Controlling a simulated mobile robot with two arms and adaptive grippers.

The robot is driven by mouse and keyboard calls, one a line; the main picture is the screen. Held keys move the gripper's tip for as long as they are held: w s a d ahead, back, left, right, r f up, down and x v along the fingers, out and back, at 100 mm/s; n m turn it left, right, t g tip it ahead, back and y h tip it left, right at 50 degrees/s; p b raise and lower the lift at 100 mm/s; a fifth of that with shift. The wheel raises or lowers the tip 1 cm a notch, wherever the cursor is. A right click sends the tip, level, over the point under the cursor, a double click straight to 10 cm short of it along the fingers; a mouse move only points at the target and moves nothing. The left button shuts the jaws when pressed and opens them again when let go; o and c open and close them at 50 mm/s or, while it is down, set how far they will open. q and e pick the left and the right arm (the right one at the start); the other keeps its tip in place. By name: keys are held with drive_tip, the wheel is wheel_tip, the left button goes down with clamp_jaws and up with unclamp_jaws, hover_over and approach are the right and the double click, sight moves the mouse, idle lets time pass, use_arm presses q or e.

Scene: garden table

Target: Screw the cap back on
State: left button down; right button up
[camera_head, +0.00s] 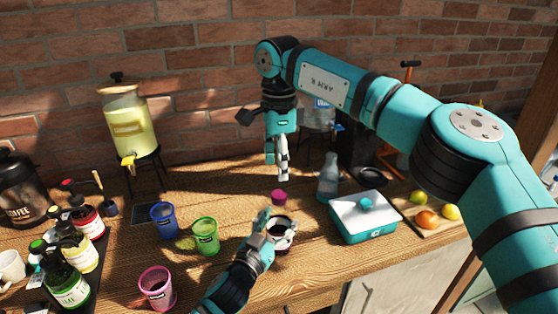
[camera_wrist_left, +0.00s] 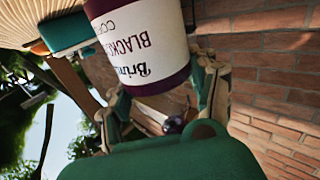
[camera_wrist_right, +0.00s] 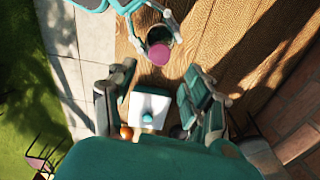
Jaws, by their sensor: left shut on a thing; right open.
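A jar with a white label and dark contents (camera_head: 283,240) stands at the front middle of the table. My left gripper (camera_head: 268,232) is shut on it, and its label fills the top of the left wrist view (camera_wrist_left: 145,40). A magenta cap (camera_head: 279,197) shows just behind the jar in the head view, apart from my fingers. In the right wrist view the cap (camera_wrist_right: 158,54) overlaps the jar's dark mouth area; its exact height is unclear. My right gripper (camera_head: 280,172) is open and empty, pointing down above the cap.
A teal box with a white lid (camera_head: 362,217) stands right of the jar, and a grey-blue bottle (camera_head: 328,178) behind it. Green (camera_head: 205,236), blue (camera_head: 164,220) and pink (camera_head: 156,287) cups stand left. Fruit lies on a board (camera_head: 430,212) at right.

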sight(279, 194)
drive_tip(key=shift+n, duration=0.5)
drive_tip(key=shift+f, duration=4)
drive_tip(key=shift+c, duration=0.2)
clamp_jaws()
drive_tip(key=m, duration=1.1)
drive_tip(key=shift+m, duration=0.3)
drive_tip(key=shift+o, duration=0.5)
unclamp_jaws()
